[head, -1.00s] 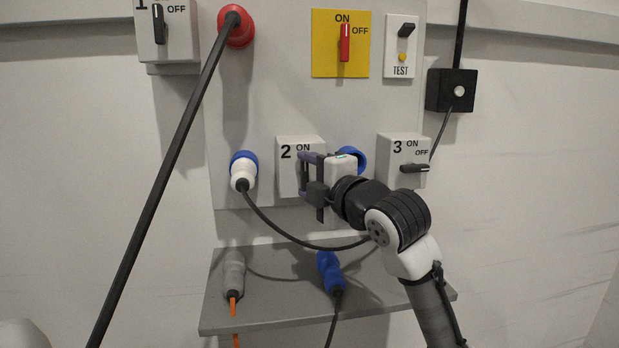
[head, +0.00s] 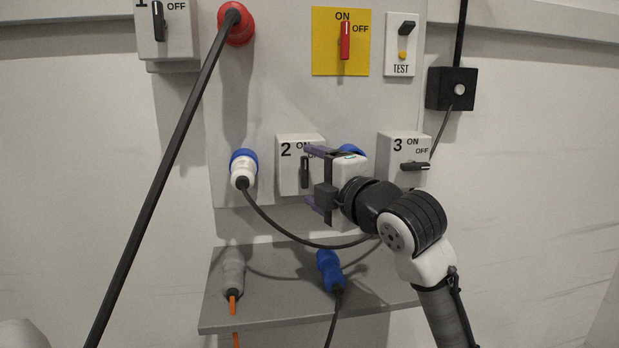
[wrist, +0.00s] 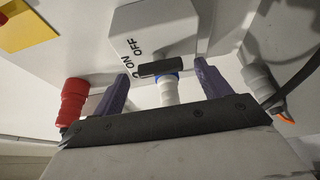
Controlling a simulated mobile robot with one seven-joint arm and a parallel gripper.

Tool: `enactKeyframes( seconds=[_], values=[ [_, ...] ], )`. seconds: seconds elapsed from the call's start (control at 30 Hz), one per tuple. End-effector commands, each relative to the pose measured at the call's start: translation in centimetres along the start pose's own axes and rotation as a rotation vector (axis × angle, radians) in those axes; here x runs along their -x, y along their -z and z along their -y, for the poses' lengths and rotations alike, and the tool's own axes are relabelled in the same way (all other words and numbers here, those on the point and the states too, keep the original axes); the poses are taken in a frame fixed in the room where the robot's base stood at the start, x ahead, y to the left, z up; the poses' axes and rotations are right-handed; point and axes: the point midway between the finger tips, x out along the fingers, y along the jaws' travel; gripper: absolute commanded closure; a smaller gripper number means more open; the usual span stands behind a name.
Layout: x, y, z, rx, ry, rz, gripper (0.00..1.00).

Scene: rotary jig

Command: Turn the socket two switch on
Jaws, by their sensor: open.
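The socket two box (head: 287,182) is pale grey, marked 2, with ON at the top and OFF to the right, partly hidden by my gripper. Its dark switch handle (head: 305,172) stands upright, in line with ON. In the wrist view the handle (wrist: 161,68) lies across the picture, one end towards the ON label. My gripper (head: 316,178) is open just in front and right of the handle. In the wrist view its purple fingers (wrist: 162,76) are spread either side of the handle, apart from it, with nothing held.
A white plug in a blue socket (head: 243,168) is left of the box, its black cable looping below my gripper. Socket three's box (head: 392,147) is at the right, its handle towards OFF. A grey shelf (head: 275,312) below holds grey and blue connectors.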

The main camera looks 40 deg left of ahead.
Motion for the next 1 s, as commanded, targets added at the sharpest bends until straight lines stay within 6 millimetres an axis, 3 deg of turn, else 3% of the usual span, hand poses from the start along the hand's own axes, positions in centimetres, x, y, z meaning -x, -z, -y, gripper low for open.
enactKeyframes(
  seconds=[0.3, 0.5, 0.7, 1.0],
  values=[
    [7.3, 0.0, 0.2, 0.003, -0.001, 0.003, 0.24],
    [10.5, 0.0, 0.1, 0.001, 0.000, 0.001, 0.24],
    [11.6, 0.1, 0.1, 0.001, 0.000, 0.000, 0.24],
    [11.6, 0.1, 0.0, 0.001, 0.001, -0.001, 0.24]
  ],
)
